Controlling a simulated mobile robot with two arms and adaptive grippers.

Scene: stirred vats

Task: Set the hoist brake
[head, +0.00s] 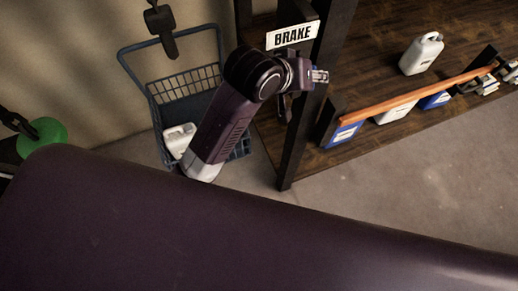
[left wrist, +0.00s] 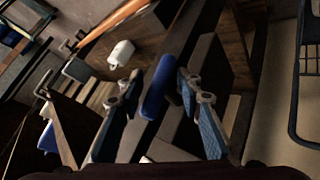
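A white sign reading BRAKE (head: 292,35) is fixed to the dark frame at top centre of the head view. My left gripper (head: 319,76) is just below and right of this sign, in front of the dark post. In the left wrist view, a blue grip (left wrist: 157,88), seemingly the brake lever's handle, lies between the fingers of my left gripper (left wrist: 158,92). The fingers are apart, with a visible gap on each side of the grip. In the head view the lever is not clearly visible near the gripper. My right gripper is not in view.
A blue-grey cart (head: 188,85) holding a white jug (head: 179,140) stands left of the arm. A dark post (head: 300,145) and wooden shelf with an orange rail (head: 410,95) and white jug (head: 421,54) are right. A dark hook (head: 161,30) hangs at top left.

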